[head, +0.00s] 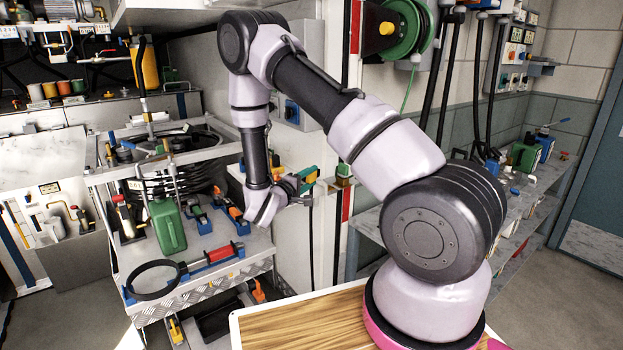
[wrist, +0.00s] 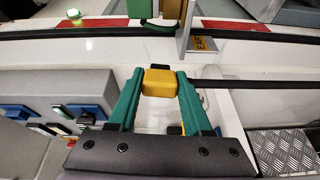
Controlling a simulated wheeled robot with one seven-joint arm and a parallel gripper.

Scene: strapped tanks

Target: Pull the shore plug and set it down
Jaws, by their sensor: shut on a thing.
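Whether the plug still touches a socket is hidden from me.
A steel bench (head: 215,262) at left holds a green can (head: 168,226), a black ring (head: 154,279) and several small tools. A wooden-topped surface (head: 290,328) lies in front.

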